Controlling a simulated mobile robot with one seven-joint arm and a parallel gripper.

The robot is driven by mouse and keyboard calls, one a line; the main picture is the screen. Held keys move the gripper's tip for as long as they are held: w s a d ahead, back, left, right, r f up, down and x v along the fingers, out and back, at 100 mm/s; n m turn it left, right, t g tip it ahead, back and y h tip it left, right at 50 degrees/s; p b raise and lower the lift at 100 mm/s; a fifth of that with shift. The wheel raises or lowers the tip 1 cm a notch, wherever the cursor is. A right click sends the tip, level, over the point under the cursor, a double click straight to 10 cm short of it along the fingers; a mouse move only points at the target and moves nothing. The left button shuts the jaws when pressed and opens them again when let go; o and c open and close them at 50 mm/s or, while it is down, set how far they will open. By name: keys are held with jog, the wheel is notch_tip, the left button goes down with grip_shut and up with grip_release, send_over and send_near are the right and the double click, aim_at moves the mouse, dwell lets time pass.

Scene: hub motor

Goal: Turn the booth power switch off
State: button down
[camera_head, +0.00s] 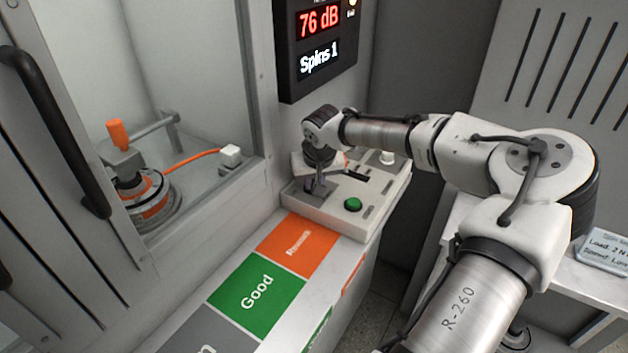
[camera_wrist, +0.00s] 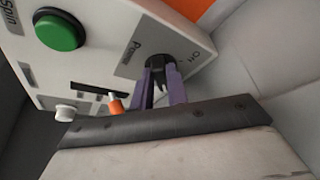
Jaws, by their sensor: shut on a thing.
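The power switch (camera_wrist: 158,61) is on the control box (camera_head: 372,218), beside a "Power" label in the wrist view. My gripper (camera_wrist: 162,72) has its two purple fingers on either side of the switch and is shut on it. In the head view my gripper (camera_head: 316,186) reaches down onto the box's left part. The fingers hide most of the switch lever, so its exact position cannot be told.
A green button (camera_head: 353,204), marked "Spin" in the wrist view, and a slider with an orange handle (camera_wrist: 115,103) share the box. A display (camera_head: 318,45) reads 76 dB and Spins 1. A motor (camera_head: 150,204) sits behind the booth window. "Good" (camera_head: 257,292) and "Rework" (camera_head: 297,245) pads lie in front.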

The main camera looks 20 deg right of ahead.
jog(key=shift+r+n+y+p, duration=0.25)
jog(key=shift+n+p, duration=0.35)
jog(key=shift+p, duration=1.05)
jog(key=shift+d+f+n+y+p, duration=0.15)
jog(key=shift+n+y+p, duration=0.2)
jog(key=shift+p, duration=0.4)
jog(key=shift+d+n+p, duration=0.15)
jog(key=shift+n+p, duration=0.8)
jog(key=shift+p, duration=0.1)
jog(key=n, duration=0.1)
jog(key=n+y+p, duration=0.1)
jog(key=shift+d+f+n, duration=0.1)
jog(key=shift+d+n, duration=0.1)
jog(key=shift+n, duration=0.1)
jog(key=n, duration=0.2)
jog(key=n+g+y, duration=0.1)
jog(key=n, duration=0.1)
jog(key=w+n+g+y, duration=0.1)
jog(key=n, duration=0.1)
jog(key=shift+d+f+p, duration=0.1)
jog(key=shift+d+p, duration=0.2)
jog(key=shift+d, duration=0.1)
jog(key=n, duration=0.2)
jog(key=n+g, duration=0.1)
jog(key=n+b, duration=0.1)
jog(key=n, duration=0.1)
jog(key=shift+w+d+n+g+y, duration=0.2)
jog(key=shift+w+n+g+y, duration=0.1)
jog(key=shift+w+g+y, duration=0.1)
